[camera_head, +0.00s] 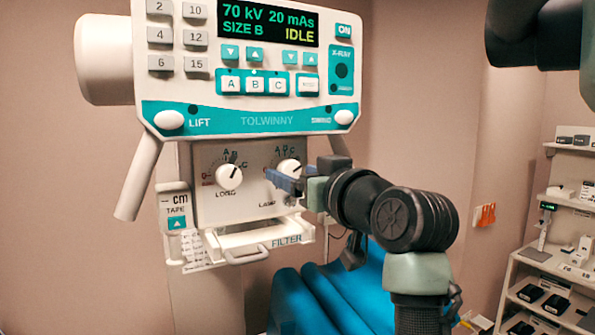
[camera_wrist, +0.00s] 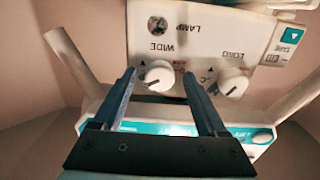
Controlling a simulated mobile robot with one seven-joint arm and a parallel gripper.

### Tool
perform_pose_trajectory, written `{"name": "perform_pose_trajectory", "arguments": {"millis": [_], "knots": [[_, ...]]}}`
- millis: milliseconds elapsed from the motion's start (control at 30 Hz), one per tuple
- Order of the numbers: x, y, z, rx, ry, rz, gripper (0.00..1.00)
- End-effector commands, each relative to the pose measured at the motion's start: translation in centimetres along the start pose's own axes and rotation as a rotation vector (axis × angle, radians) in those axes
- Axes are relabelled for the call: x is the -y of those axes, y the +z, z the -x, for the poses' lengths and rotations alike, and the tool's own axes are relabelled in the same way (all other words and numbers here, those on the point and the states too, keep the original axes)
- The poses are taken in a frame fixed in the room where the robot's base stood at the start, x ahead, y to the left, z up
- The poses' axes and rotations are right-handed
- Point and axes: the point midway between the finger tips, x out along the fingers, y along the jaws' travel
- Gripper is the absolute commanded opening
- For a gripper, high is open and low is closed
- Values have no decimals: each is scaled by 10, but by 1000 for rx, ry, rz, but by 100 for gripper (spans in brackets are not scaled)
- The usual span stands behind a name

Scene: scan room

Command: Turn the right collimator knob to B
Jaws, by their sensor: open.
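The right collimator knob (camera_head: 290,168) is a round white dial on the pale collimator panel, partly covered by my gripper in the head view. Letters run above it. In the wrist view, upside down, this knob (camera_wrist: 159,77) sits by the word WIDE, with a dark pointer line towards the picture's lower left; the exact letter it meets is unclear. My gripper (camera_wrist: 159,73) is open, and its two blue fingers appear on either side of the knob. Whether they touch it cannot be told. My gripper (camera_head: 284,182) comes from the right in the head view.
The left knob (camera_head: 229,176), marked LONG, is beside it. A console (camera_head: 245,60) with buttons hangs above and a FILTER tray (camera_head: 255,243) sits below. A LAMP control (camera_wrist: 157,25) is near the knobs. A blue surface (camera_head: 320,300) lies below; shelves (camera_head: 550,260) stand right.

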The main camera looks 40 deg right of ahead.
Motion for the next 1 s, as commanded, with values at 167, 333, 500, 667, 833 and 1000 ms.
{"name": "perform_pose_trajectory", "arguments": {"millis": [167, 333, 500, 667, 833, 1000], "knots": [[0, 0, 0, 0, 0, 0, 61], [0, 0, 0, 0, 0, 0, 30], [0, 0, 0, 0, 0, 0, 0], [0, 0, 0, 0, 0, 2, 0], [0, 1, 0, 0, 0, 29, 0], [0, 2, 0, 1, 0, 108, 0]]}}
